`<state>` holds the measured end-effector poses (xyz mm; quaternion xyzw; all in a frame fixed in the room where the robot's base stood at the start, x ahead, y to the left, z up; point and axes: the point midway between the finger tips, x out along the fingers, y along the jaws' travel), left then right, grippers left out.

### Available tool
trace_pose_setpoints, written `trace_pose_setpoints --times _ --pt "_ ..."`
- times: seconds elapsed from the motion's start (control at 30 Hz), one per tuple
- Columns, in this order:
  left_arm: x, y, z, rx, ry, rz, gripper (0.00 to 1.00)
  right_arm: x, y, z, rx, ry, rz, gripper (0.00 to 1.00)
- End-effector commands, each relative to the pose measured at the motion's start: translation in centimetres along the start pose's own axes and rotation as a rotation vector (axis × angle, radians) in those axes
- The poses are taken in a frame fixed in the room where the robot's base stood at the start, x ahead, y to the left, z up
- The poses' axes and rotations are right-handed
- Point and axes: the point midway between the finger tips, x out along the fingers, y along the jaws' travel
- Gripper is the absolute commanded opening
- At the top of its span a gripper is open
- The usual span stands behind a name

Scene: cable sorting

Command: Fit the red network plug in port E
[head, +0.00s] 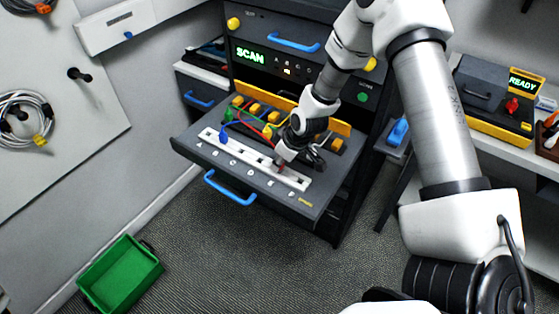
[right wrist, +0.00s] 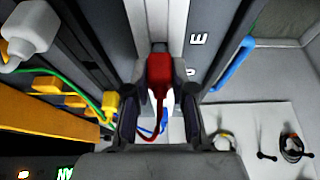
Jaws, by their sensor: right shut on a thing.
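The red network plug (right wrist: 158,72) is between the two fingers of my right gripper (right wrist: 160,110) in the right wrist view, its cable trailing back between them. In the head view my right gripper (head: 281,163) is low over the white port strip (head: 240,153) on the pulled-out drawer, around the D to E stretch. The letter E (right wrist: 198,40) shows beside the strip in the right wrist view, ahead of and right of the plug. The plug's nose is at the strip; I cannot tell whether it is in a port. My left gripper is not in view.
A blue plug (head: 224,138) stands at the strip's left part. Green, red and blue cables and yellow blocks (head: 254,108) lie behind the strip. A lit SCAN panel (head: 250,56) is above. A green bin (head: 120,275) stands on the floor at left.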

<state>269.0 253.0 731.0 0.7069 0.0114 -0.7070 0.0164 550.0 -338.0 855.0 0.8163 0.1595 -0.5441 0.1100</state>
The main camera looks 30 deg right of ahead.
Motion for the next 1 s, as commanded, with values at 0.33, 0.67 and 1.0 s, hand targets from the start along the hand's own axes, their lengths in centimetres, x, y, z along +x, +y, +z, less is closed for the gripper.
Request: trace_pose_setpoints --times 0.33,0.67,1.0 --pt "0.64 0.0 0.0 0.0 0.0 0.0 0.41 0.69 0.0 0.28 0.0 0.0 0.0 0.0" --pt "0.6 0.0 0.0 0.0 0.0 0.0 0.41 0.65 0.0 0.26 0.0 0.0 0.0 0.0" --pt "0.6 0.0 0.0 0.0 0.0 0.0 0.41 0.65 -0.01 0.27 0.0 0.0 0.0 0.53"
